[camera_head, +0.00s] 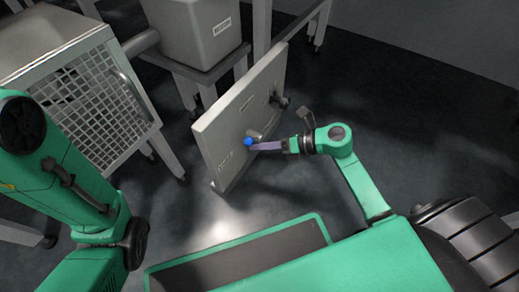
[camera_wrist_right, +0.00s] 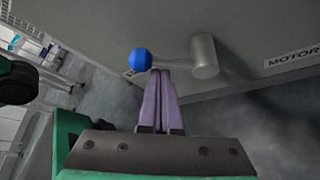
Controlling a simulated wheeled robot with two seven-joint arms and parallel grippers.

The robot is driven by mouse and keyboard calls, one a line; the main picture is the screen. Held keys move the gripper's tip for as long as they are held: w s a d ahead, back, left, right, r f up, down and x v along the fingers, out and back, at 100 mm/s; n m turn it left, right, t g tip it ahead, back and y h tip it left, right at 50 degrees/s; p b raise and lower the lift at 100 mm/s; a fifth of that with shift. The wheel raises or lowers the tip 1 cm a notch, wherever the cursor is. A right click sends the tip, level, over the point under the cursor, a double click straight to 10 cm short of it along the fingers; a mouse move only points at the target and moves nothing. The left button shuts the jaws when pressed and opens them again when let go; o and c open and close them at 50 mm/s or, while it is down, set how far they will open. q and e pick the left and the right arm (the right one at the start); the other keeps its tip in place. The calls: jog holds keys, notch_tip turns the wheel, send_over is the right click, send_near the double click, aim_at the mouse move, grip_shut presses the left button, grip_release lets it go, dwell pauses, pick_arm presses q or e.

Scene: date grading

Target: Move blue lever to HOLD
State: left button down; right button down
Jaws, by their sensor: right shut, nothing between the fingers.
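The blue lever shows as a round blue knob (camera_head: 248,142) on the face of an upright grey panel (camera_head: 215,131). In the right wrist view the blue knob (camera_wrist_right: 141,61) sits left of a grey cylindrical hub (camera_wrist_right: 205,57), with a thin arm partly visible between them. My right gripper (camera_head: 254,147) has its purple fingers together and empty. Its fingertips (camera_wrist_right: 160,72) are right beside the knob, just to its right in both views; whether they touch it I cannot tell. My left arm is at the left of the head view, but its gripper is not seen.
A label reading MOTOR (camera_wrist_right: 293,57) is on the panel; other panel labels are too small to read. A second, dark control (camera_head: 281,99) is higher on the panel. A mesh-fronted cabinet (camera_head: 98,108) stands left, and a grey box (camera_head: 196,35) behind. Dark floor lies right.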

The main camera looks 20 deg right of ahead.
jog(key=shift+w+d+r+m+g+y+p, duration=0.2)
jog(key=shift+d+r+m+g+y+p, duration=0.1)
jog(key=shift+r+m+y+p, duration=0.25)
dwell(0.6)
jog(key=shift+w+d+r+m+y, duration=0.2)
jog(key=shift+m+y, duration=0.2)
jog(key=shift+m, duration=0.15)
jog(key=shift+w+d+r+m+y, duration=0.1)
jog(key=shift+d+m+y, duration=0.05)
jog(key=shift+m+y, duration=0.3)
jog(key=m+y, duration=0.1)
jog(key=w+d+m, duration=0.1)
jog(key=m+y, duration=0.1)
jog(key=m, duration=0.1)
jog(key=shift+w+d+r+y+b, duration=0.2)
jog(key=shift+d+r+y+b, duration=0.1)
jog(key=shift+d+b, duration=0.05)
